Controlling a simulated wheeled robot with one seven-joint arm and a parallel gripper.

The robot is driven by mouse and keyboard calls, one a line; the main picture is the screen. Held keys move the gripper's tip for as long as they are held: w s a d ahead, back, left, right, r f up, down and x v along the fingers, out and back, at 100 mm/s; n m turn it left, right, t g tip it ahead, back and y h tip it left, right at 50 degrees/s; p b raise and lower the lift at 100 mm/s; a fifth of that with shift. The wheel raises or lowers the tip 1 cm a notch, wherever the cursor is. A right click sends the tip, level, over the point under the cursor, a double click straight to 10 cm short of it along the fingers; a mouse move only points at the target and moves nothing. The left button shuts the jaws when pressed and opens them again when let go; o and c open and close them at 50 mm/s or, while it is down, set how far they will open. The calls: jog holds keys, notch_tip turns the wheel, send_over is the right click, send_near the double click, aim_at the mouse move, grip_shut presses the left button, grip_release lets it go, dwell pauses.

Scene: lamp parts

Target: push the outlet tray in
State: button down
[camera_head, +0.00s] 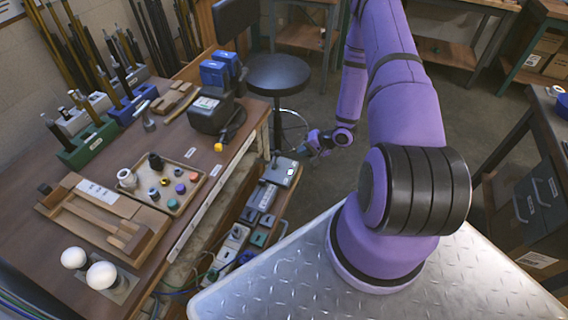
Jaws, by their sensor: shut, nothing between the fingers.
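The outlet tray (284,208) is a long wooden-edged tray that sticks out from under the right side of the workbench. It holds a row of grey and white outlet boxes, some with green or dark faces. My gripper (303,152) is small in the view, just beyond and to the right of the tray's far end, near the grey box there. It is shut and holds nothing. I cannot tell whether it touches the tray.
The workbench (190,145) carries a parts tray (168,205), a wooden jig, white bulbs and a black device (213,112). A round black stool (278,75) stands beyond the gripper. Open floor lies right of the tray. Cables hang near the bench's front.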

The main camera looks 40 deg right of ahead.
aim_at(275, 166)
jog(key=shift+y, duration=0.4)
jog(key=x, duration=0.3)
jog(key=s+x, duration=0.1)
jog(key=x, duration=0.3)
jog(key=f+x, duration=0.1)
jog(key=x, duration=0.2)
jog(key=shift+a+f, duration=0.25)
jog(key=shift+a, duration=0.05)
jog(key=w+a, duration=0.2)
jog(key=w, duration=0.1)
jog(key=w+a, duration=0.2)
jog(key=w, duration=0.2)
jog(key=w+a, duration=0.3)
jog(key=w, duration=0.1)
jog(key=shift+a, duration=0.1)
jog(key=shift+s, duration=0.1)
